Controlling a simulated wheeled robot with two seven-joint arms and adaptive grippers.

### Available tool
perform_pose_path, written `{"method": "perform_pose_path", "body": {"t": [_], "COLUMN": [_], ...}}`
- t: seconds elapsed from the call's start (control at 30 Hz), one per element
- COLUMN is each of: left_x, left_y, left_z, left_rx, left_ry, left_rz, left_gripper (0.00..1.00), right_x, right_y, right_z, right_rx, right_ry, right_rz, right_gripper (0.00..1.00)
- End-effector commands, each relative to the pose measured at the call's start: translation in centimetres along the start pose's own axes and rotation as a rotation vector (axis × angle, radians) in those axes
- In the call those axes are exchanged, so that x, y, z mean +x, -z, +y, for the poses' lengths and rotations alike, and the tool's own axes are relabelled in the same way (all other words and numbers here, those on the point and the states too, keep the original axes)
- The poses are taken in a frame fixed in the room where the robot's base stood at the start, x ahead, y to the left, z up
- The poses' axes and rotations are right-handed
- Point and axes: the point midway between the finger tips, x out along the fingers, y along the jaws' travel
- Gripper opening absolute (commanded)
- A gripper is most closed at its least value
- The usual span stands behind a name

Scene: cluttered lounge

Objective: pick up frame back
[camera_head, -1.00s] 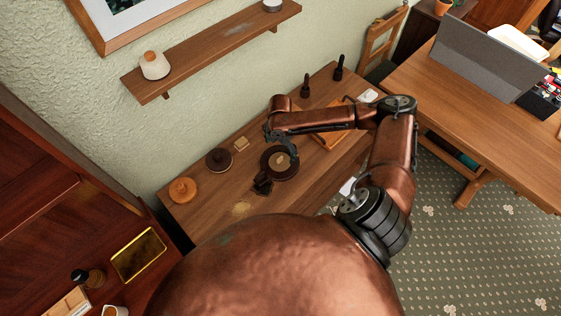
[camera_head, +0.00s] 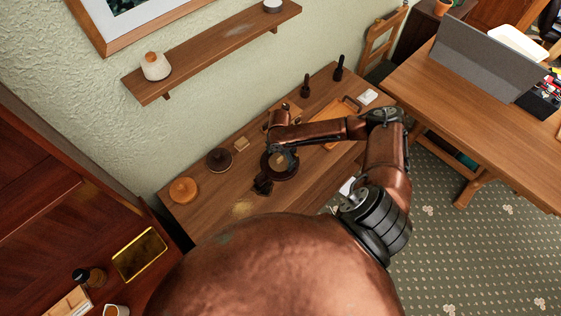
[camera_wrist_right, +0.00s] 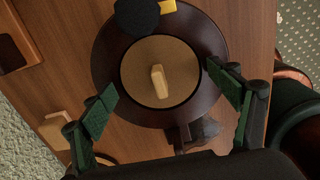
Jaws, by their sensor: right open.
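The frame back, a round tan disc with a small upright wooden tab, lies inside a dark brown round frame (camera_wrist_right: 106,57) in the right wrist view. I take the tan disc (camera_wrist_right: 137,78) to be the frame back. In the head view the dark frame (camera_head: 292,172) sits on the wooden side table, partly hidden by my gripper. My right gripper (camera_wrist_right: 162,80) is open above the disc, with its green-padded fingers on either side of the tab and nothing between them. My left gripper is not in view.
The side table (camera_head: 213,219) also holds a dark round lidded object (camera_head: 219,160), an orange-brown round object (camera_head: 183,190), a small tan block (camera_head: 241,144) and two dark bottle-like objects at the back. A wall shelf (camera_head: 205,54) hangs above. A desk stands at right.

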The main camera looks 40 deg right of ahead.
Motion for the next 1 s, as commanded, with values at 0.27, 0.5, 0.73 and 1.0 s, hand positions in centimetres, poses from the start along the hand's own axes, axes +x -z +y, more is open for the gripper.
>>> {"method": "perform_pose_path", "body": {"t": [0.27, 0.5, 0.73, 1.0], "left_x": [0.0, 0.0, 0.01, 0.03], "left_y": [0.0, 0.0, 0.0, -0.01], "left_z": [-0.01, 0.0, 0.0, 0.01], "left_rx": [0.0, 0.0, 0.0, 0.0], "left_ry": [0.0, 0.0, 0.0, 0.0], "left_rz": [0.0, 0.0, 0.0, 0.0], "left_gripper": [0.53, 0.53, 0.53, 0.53], "right_x": [-0.03, -0.02, 0.05, 0.14], "right_y": [-0.01, -0.01, 0.01, 0.05], "right_z": [0.01, 0.0, -0.04, -0.08], "right_rx": [0.0, 0.0, 0.0, 0.0], "right_ry": [0.0, 0.0, 0.001, 0.002], "right_rz": [0.0, 0.0, 0.0, 0.001], "right_gripper": [0.61, 0.45, 0.29, 0.1]}}
